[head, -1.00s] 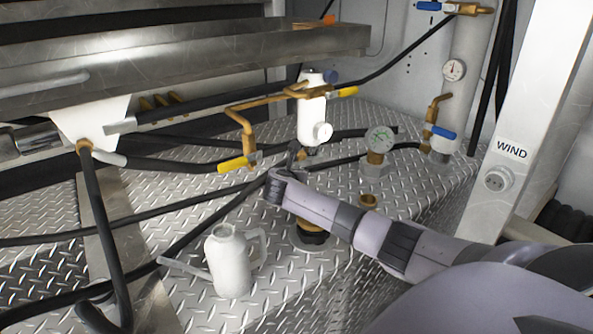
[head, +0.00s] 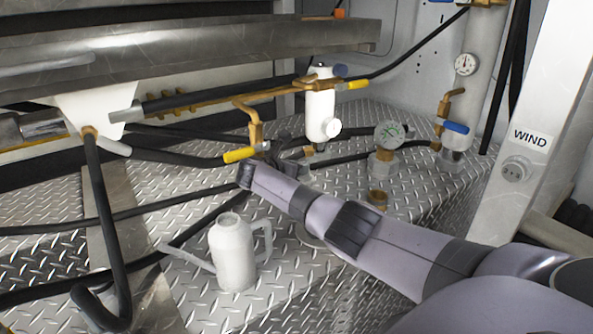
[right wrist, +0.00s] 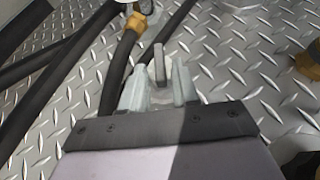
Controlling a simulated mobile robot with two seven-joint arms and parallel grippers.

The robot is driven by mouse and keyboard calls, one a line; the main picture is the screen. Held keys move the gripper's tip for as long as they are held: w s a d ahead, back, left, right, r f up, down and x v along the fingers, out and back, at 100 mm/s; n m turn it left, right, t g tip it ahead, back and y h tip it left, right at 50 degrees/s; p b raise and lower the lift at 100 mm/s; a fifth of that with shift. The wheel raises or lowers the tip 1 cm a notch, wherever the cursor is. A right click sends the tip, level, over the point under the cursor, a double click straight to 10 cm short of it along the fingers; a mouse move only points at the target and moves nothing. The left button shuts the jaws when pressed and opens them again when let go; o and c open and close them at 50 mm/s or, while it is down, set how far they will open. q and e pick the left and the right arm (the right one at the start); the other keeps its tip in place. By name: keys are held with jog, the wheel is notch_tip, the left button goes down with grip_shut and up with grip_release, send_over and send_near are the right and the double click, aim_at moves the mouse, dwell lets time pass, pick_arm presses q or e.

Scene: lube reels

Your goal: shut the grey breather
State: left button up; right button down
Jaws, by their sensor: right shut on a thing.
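The grey breather shows in the right wrist view as an upright grey lever (right wrist: 158,62) between my right gripper's fingers (right wrist: 158,88). The fingers are shut on this lever, one on each side. In the head view my right gripper (head: 278,151) is small and dark, low beside the white cylinder, and partly hidden by my own wrist. The breather's body and base are mostly hidden by the gripper, so I cannot tell how far it is turned. My left gripper is not in view.
A white cylinder (head: 320,115) with a small gauge stands just right of the gripper. A yellow-handled valve (head: 240,154) is close on its left. A white jug (head: 232,255) stands in front. Black hoses (head: 165,158) cross the tread plate.

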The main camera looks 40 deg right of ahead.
jog(key=shift+d+r, duration=0.1)
jog(key=c, duration=1.2)
grip_release()
jog(key=shift+o, duration=0.2)
